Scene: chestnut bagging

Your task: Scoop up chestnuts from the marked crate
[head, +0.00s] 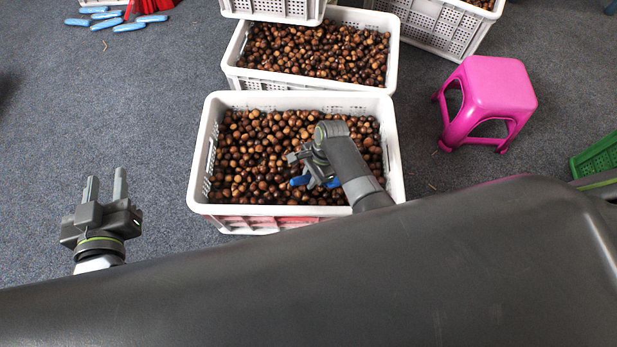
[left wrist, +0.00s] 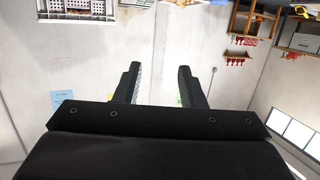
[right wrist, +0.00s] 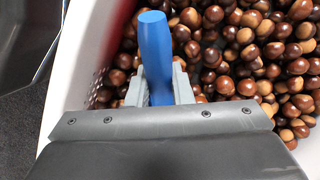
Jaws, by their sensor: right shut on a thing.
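The nearest white crate (head: 197,185) is filled with brown chestnuts (head: 250,150) and has a red mark (head: 290,221) on its front wall. My right gripper (head: 308,172) is over the right half of this crate, close above the chestnuts. It is shut on a blue handle (right wrist: 155,50), which stands out between its fingers in the right wrist view. The rest of the held tool is mostly hidden; blue parts show below the gripper in the head view. My left gripper (head: 105,188) is open and empty above the floor, left of the crate. Its two fingers (left wrist: 157,85) stand apart.
A second crate of chestnuts (head: 232,75) stands right behind, with more crates (head: 425,25) beyond. A pink stool (head: 495,90) stands to the right, and a green crate (head: 595,158) at the right edge. Blue items (head: 128,27) lie at the back left. The left floor is clear.

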